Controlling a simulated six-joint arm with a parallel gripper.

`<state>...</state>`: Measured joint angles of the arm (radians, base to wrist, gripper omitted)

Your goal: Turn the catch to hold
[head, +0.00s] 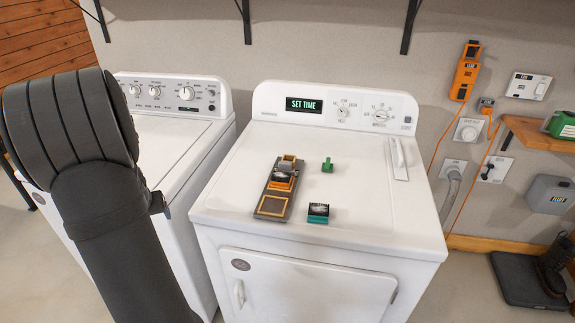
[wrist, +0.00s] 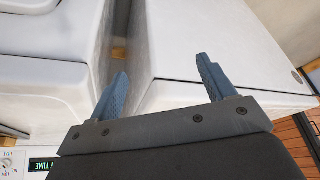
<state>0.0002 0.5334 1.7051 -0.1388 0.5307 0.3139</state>
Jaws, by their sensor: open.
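No part is clearly labelled as the catch at this size. A white plate with a raised white lever (head: 398,158) lies on the right rear of the right-hand machine's top (head: 340,180). A grey board with orange parts (head: 276,190) lies left of middle on that top, with a small green piece (head: 327,165) and a teal block (head: 318,213) beside it. In the wrist view my gripper (wrist: 160,82) is open and empty, its two blue fingers apart over the gap between the machines. In the head view the gripper itself cannot be made out; my dark arm fills the left.
A second white machine (head: 165,130) stands on the left, with a narrow gap between. The right machine's control panel (head: 335,108) rises at its back and reads SET TIME. A wooden shelf (head: 535,133) and wall boxes are at right. The right machine's top is mostly clear.

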